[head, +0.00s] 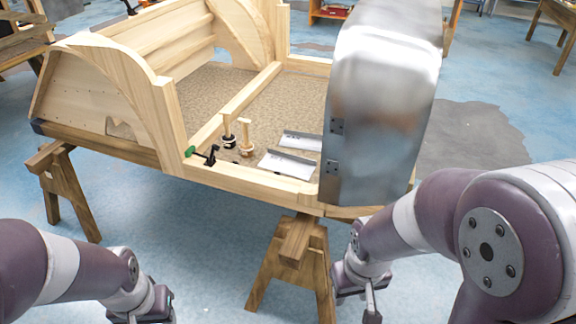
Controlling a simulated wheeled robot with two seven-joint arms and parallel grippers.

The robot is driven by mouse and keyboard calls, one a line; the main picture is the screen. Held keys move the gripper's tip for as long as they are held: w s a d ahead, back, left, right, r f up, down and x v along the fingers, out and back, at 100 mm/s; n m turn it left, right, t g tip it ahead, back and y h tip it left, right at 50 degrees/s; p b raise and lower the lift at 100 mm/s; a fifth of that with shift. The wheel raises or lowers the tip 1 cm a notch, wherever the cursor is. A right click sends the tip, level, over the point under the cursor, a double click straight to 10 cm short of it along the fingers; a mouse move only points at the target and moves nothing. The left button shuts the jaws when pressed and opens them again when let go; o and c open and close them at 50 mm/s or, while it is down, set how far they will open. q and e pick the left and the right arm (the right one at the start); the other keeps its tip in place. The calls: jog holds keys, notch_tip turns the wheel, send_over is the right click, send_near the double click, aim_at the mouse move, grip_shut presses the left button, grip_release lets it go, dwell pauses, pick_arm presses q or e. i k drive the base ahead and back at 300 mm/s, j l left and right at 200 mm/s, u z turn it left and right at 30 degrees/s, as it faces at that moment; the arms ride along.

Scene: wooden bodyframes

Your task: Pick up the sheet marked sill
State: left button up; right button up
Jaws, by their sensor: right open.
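Two small pale metal sheets lie on the floor of the wooden bodyframe, near its front rail. The nearer sheet (288,164) is larger in view, and the farther sheet (302,141) lies just behind it. Both carry faint dark markings too small to read, so I cannot tell which is marked sill. My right gripper (357,304) is open and empty, below and in front of the frame, well apart from both sheets. My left gripper (145,312) is at the bottom edge, partly cut off, far to the left of the sheets.
The wooden bodyframe (250,183) rests on sawhorses (290,262). A tall shiny metal panel (380,100) stands right of the sheets. Two wooden-handled tools (245,134) and a green-handled clamp (205,154) are left of them.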

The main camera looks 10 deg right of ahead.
aim_at(293, 163)
jog(key=z, duration=0.25)
jog(key=i+j+z, duration=0.1)
jog(key=i+z, duration=0.15)
jog(key=z, duration=0.2)
jog(key=i+j+z, duration=0.15)
jog(key=z, duration=0.25)
jog(key=i+j+z, duration=0.25)
jog(key=z, duration=0.2)
jog(key=i+j+z, duration=0.15)
jog(key=j+z, duration=0.25)
jog(key=i+j, duration=0.1)
jog(key=j, duration=0.15)
jog(key=i+j, duration=0.15)
jog(key=j, duration=0.15)
